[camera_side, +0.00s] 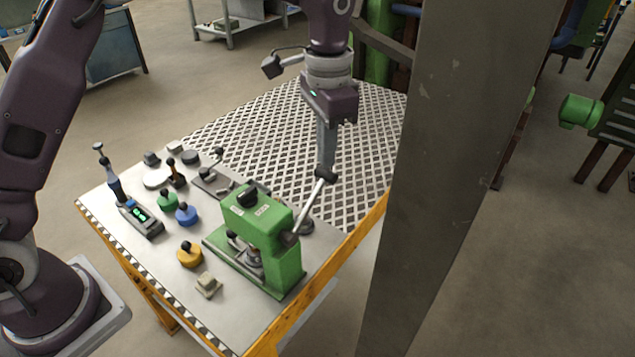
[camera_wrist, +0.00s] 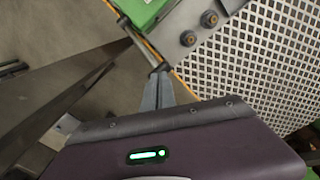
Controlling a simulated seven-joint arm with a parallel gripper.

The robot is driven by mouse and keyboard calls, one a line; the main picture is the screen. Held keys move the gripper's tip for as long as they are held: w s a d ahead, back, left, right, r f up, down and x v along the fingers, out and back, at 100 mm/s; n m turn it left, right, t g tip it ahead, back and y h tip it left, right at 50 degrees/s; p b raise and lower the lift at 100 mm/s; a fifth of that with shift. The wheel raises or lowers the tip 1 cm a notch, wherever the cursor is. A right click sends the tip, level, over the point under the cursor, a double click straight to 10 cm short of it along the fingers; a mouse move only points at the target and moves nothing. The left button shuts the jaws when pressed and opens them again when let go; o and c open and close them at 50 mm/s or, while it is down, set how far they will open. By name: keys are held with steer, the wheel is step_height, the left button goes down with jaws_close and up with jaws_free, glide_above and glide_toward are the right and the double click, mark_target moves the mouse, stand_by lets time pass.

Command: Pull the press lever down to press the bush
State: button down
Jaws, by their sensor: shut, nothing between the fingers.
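The green press (camera_side: 262,235) stands on the metal table near its right edge in the side view; its corner shows at the top of the wrist view (camera_wrist: 142,10). Its lever (camera_side: 308,208) slants up and to the right from a dark hub on the press side and ends in a black knob (camera_side: 325,175). My gripper (camera_side: 326,163) is shut and points down, its fingertips right at the knob. In the wrist view the shut fingers (camera_wrist: 160,76) meet the knob end of the lever (camera_wrist: 138,38). I cannot tell whether they touch. The bush under the press is too small to make out.
Coloured knobbed pieces, blue (camera_side: 187,213), green (camera_side: 167,198) and yellow (camera_side: 190,254), stand left of the press with a digital gauge (camera_side: 142,217). A grey pillar (camera_side: 430,180) rises at the right. The perforated tabletop (camera_side: 290,125) behind the press is clear.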

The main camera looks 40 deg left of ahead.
steer(key=shift+f, duration=0.65)
